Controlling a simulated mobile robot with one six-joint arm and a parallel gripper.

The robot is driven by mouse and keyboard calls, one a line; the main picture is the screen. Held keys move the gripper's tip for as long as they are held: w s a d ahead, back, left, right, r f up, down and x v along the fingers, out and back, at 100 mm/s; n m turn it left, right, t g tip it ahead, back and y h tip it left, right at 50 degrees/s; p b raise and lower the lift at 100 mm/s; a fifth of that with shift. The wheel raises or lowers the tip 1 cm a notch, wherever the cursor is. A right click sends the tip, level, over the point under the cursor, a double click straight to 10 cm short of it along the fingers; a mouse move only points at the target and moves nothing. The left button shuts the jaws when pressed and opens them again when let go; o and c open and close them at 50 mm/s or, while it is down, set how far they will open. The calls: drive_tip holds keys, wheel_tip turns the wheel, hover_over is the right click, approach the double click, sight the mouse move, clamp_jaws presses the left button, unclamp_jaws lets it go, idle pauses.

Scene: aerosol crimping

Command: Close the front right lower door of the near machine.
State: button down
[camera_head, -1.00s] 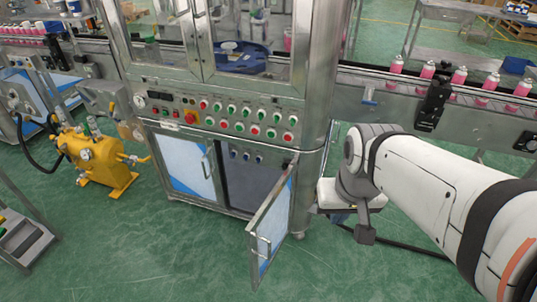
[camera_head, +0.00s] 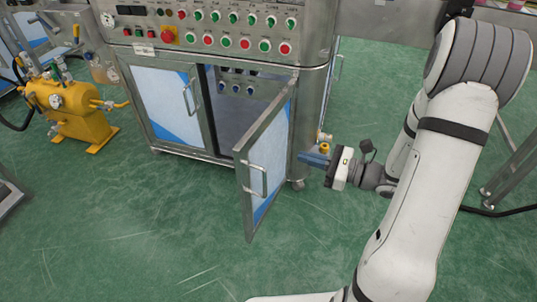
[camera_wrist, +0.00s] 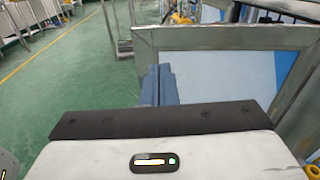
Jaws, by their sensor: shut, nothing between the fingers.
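The front right lower door (camera_head: 266,158) of the near machine stands open, swung out toward me in the head view. It has a metal frame, a blue and white panel and a bar handle (camera_head: 257,181). In the wrist view the door (camera_wrist: 225,75) fills the upper right.
The left lower door (camera_head: 165,105) is shut. The dark cabinet opening (camera_head: 228,115) lies behind the open door. A button panel (camera_head: 215,25) is above. A yellow pump unit (camera_head: 72,108) stands at left. The green floor in front is clear.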

drive_tip(key=f, duration=0.1)
drive_tip(key=m+t+b, duration=0.1)
drive_tip(key=b, duration=0.3)
approach(254, 139)
drive_tip(key=x, duration=0.5)
drive_tip(key=shift+w+a, duration=0.1)
drive_tip(key=shift+a, duration=0.2)
drive_tip(key=shift+w+a+r, duration=0.1)
drive_tip(key=shift+w+a, duration=0.2)
drive_tip(key=shift+a, duration=0.15)
